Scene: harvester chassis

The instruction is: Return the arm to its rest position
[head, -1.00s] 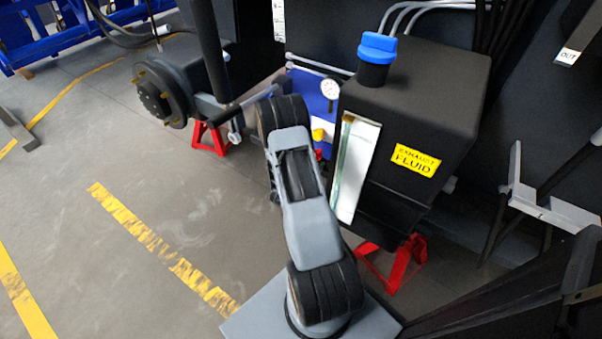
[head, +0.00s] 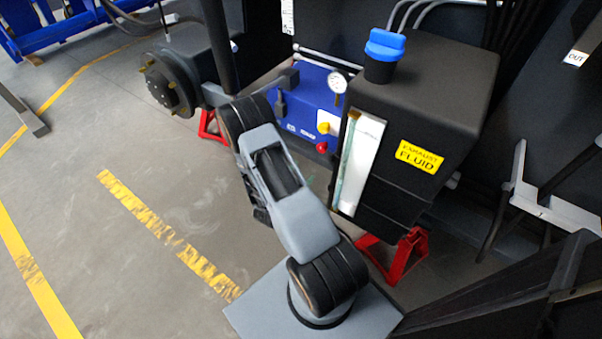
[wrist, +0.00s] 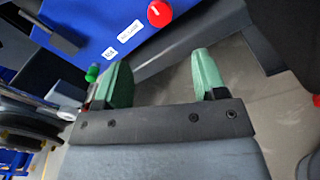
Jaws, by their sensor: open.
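My arm (head: 290,205) rises from its grey base plate and leans up and to the left in the head view. My gripper (wrist: 162,68) shows in the wrist view with its two green fingers spread apart and nothing between them. I cannot make it out clearly in the head view. The blue panel (head: 300,112) with a gauge, a yellow knob and a red knob stands beyond the arm. The blue panel (wrist: 100,25) also fills the upper left of the wrist view, close by the fingers but with no clear contact.
The black exhaust fluid tank (head: 425,95) with a blue cap (head: 384,47) stands right of the arm. A wheel hub (head: 168,85) is at the left. Red stands (head: 405,255) sit beneath the chassis. The floor left of the arm is open, with yellow tape (head: 170,235).

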